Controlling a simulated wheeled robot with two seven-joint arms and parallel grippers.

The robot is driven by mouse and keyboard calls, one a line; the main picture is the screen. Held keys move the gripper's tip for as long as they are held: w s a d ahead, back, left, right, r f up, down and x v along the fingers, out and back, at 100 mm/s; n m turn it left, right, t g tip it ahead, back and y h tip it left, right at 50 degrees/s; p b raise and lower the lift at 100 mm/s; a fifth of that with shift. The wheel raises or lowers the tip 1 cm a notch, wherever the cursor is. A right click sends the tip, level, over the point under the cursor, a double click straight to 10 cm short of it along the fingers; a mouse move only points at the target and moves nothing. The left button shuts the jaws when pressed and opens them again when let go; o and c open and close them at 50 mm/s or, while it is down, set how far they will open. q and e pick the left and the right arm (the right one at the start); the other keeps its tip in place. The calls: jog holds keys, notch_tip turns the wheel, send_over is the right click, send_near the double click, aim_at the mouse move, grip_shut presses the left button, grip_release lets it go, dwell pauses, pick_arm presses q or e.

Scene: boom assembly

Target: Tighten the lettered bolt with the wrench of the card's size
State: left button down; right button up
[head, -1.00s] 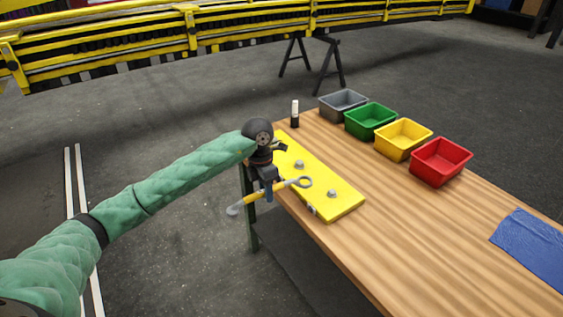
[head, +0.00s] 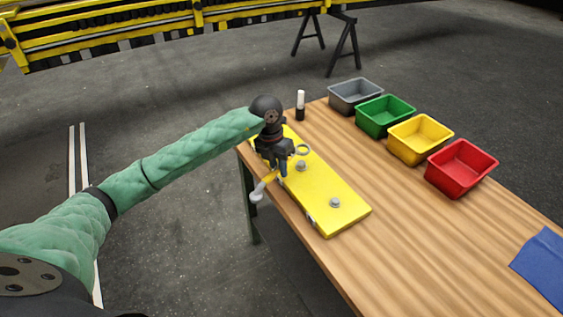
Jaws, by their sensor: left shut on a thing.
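My left gripper (head: 281,172) is shut on a wrench (head: 267,183) with a yellow handle. The wrench's grey open end (head: 256,196) hangs past the table's left edge, and its ring end (head: 303,150) points right, over the yellow plate (head: 335,185). Two bolts show on the plate: one near the middle (head: 301,166) and one nearer the front (head: 335,203). The ring is close to the middle bolt but appears not around it. The far part of the plate is hidden behind my gripper. Letters and the card are not readable here. My right gripper is not in view.
The wooden table (head: 400,220) has grey (head: 355,108), green (head: 385,130), yellow (head: 420,152) and red (head: 461,183) bins along its far right side. A black and white marker-like bottle (head: 300,106) stands at the back corner. A blue cloth (head: 545,265) lies at right.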

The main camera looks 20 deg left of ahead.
pick_arm(q)
jog(key=shift+s+f, duration=0.15)
jog(key=shift+f, duration=0.4)
jog(key=shift+a+b+x, duration=0.15)
jog(key=shift+b+x, duration=0.2)
jog(key=shift+x, duration=0.5)
jog(key=shift+a+b+x, duration=0.2)
jog(key=shift+b+x, duration=0.1)
jog(key=shift+x, duration=0.5)
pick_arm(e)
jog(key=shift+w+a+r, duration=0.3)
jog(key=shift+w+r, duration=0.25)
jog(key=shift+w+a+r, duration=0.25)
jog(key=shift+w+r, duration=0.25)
pick_arm(q)
jog(key=shift+f, duration=0.1)
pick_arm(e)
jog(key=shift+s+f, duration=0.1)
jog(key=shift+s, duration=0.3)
pick_arm(q)
jog(key=shift+b, duration=0.3)
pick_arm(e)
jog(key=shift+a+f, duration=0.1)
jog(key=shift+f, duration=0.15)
